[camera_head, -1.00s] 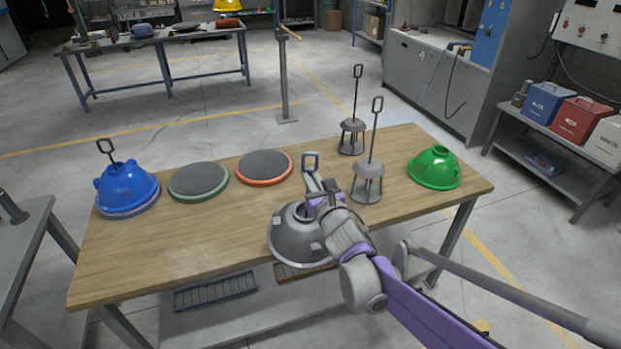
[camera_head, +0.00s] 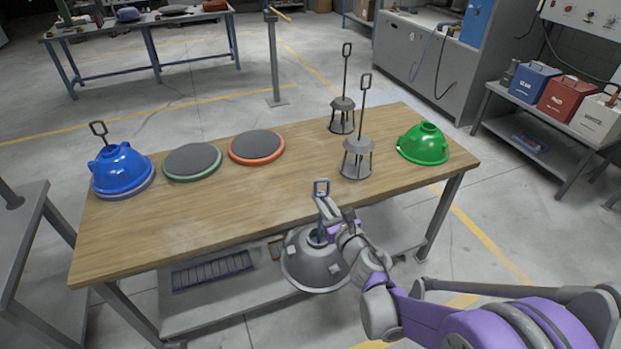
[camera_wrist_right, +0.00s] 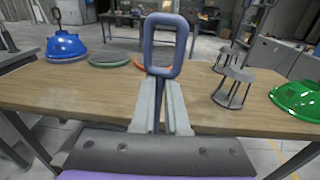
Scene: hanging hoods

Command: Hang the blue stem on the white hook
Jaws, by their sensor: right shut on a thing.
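The blue stem (camera_head: 321,188) has a rectangular loop at its top and stands roughly upright. My right gripper (camera_head: 327,212) is shut on it just below the loop. A grey hood (camera_head: 315,265) is on the stem's lower end and hangs in front of the table's near edge. In the right wrist view the loop (camera_wrist_right: 167,45) rises above the two fingers (camera_wrist_right: 161,105), with the stem between them. The hood is hidden there. I cannot make out a white hook in any view. My left gripper is not in view.
The wooden table (camera_head: 225,220) bears a blue hood (camera_head: 121,169), a green-rimmed disc (camera_head: 192,161), an orange-rimmed disc (camera_head: 256,147), two grey stands with stems (camera_head: 357,160) and a green hood (camera_head: 424,144). A post (camera_head: 272,60) stands behind. The table's near middle is clear.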

